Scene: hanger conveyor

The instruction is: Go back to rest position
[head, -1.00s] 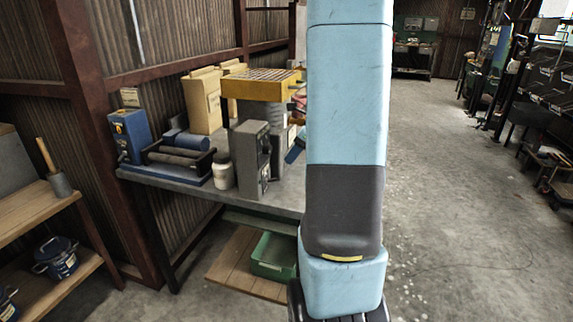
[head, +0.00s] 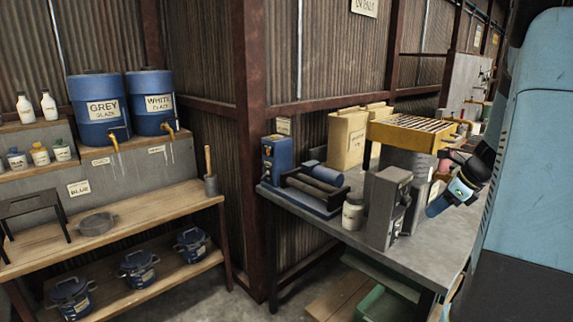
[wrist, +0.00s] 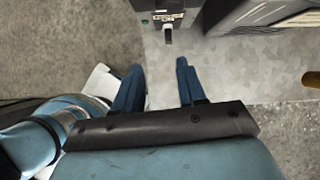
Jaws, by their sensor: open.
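My gripper (wrist: 159,67) shows in the wrist view with its two blue fingers apart and nothing between them. The fingers are over or beside the near edge of the grey workbench (wrist: 225,75). A grey box-shaped device (wrist: 160,8) stands on the bench beyond the fingertips. In the head view the workbench (head: 410,252) is at the right, and my blue arm covers the right edge.
The bench holds a yellow-topped grated unit (head: 410,132), a grey device (head: 388,210), a white jar (head: 353,213) and a blue roller machine (head: 310,190). A wooden shelf (head: 140,208) with blue pots stands left. A brown post (head: 257,150) divides them.

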